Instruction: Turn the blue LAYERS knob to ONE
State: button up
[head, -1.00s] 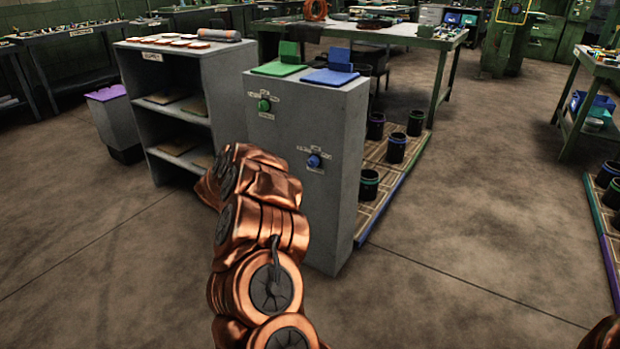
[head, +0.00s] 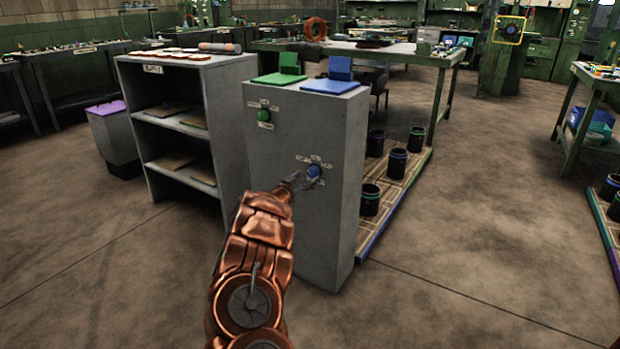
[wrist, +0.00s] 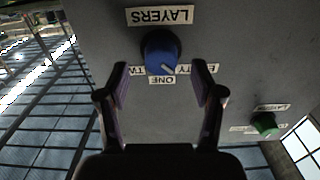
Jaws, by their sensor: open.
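The blue LAYERS knob (head: 313,171) is on the front of the grey cabinet (head: 320,235). In the wrist view, which is upside down, the knob (wrist: 160,48) sits below the LAYERS label (wrist: 160,15). Its pale pointer mark points down and slightly right, near the ONE label (wrist: 163,80). Partly covered labels lie on either side of ONE. My gripper (wrist: 161,70) is open, one finger on each side of the knob's lower part in the picture; I see no contact. In the head view my gripper (head: 302,181) is right at the knob, partly overlapping it.
A green knob (head: 264,115) is on the same cabinet face, up and left; it also shows in the wrist view (wrist: 264,122). Green (head: 279,79) and blue (head: 330,86) pads top the cabinet. A grey shelf (head: 190,65) stands left. Dark cups (head: 370,198) stand right.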

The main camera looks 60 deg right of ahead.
aim_at(311, 174)
jog(key=shift+w+d+b, duration=0.1)
jog(key=shift+d+b, duration=0.2)
jog(key=shift+d, duration=1.15)
jog(key=c, duration=1.2)
jog(key=shift+o, duration=0.2)
jog(key=m+b, duration=0.1)
jog(key=m, duration=0.3)
jog(key=shift+f+m, duration=0.1)
jog(key=shift+m, duration=0.2)
jog(key=shift+m+b, duration=0.9)
jog(key=shift+m, duration=1.1)
